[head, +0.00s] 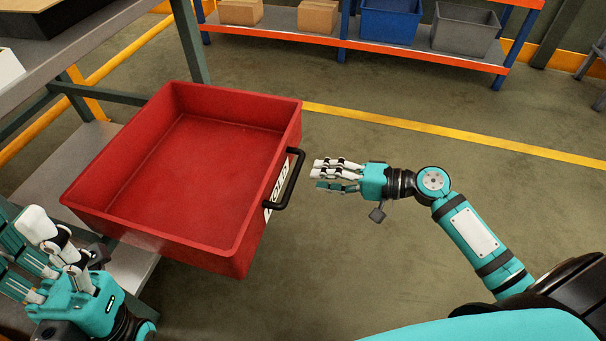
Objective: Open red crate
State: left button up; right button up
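The red crate (189,240) is a wide, shallow, empty bin with an open top. It juts out from the grey shelf unit at the left. A black bar handle (290,180) and a white label (277,184) are on its right side. My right gripper (318,174) is just right of the handle, apart from it, with its fingers pointing left; nothing shows in it. My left gripper (30,257) is at the lower left, beside the crate's near left corner, its fingers spread and partly cut off by the picture edge.
The grey shelf unit (65,165) stands at the left. An orange and blue rack at the back holds a blue bin (390,20), a grey bin (463,29) and cardboard boxes (317,16). The floor (400,250) right of the crate is clear, crossed by a yellow line.

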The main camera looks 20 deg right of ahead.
jog(key=shift+v, duration=2.15)
